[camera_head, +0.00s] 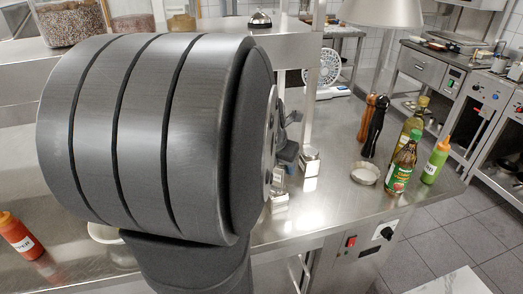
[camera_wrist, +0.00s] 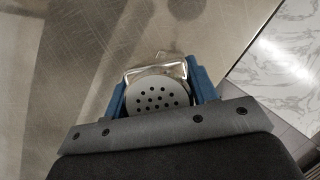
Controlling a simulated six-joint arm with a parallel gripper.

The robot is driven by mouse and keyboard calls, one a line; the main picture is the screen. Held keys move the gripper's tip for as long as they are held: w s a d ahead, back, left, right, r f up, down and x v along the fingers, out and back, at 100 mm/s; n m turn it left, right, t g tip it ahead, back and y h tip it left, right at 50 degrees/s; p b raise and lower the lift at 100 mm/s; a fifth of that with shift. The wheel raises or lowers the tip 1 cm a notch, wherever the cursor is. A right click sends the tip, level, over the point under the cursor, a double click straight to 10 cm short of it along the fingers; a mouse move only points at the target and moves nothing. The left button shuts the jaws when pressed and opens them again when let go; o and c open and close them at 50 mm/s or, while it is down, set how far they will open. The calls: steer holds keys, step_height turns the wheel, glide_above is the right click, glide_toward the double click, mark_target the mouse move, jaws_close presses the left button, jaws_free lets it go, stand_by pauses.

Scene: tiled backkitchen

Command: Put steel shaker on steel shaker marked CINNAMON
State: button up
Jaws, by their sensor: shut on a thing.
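A steel shaker with a round perforated lid (camera_wrist: 156,97) sits between the blue fingers of my gripper (camera_wrist: 160,88) in the wrist view. My gripper is shut on it. Shiny steel (camera_wrist: 158,68) shows just past the lid; I cannot tell whether it is the held shaker's body or another shaker. In the head view my gripper (camera_head: 287,158) is partly hidden by my arm. The held shaker (camera_head: 278,177) shows below it, close above another steel shaker (camera_head: 278,201) on the counter. Whether they touch is unclear. A third steel shaker (camera_head: 309,161) stands to the right. No CINNAMON marking is readable.
A shallow round tin (camera_head: 364,174), two pepper mills (camera_head: 374,127), oil bottles (camera_head: 403,165) and a green squeeze bottle (camera_head: 436,160) stand to the right on the steel counter (camera_head: 330,205). A red bottle (camera_head: 18,236) and a white bowl (camera_head: 103,233) are at left.

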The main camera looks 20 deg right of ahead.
steer(key=shift+f, duration=0.8)
steer(key=shift+f, duration=0.15)
steer(key=o, duration=1)
steer(key=shift+o, duration=0.2)
steer(key=shift+s+a+r, duration=0.1)
steer(key=shift+r, duration=0.45)
steer(key=v, duration=1.1)
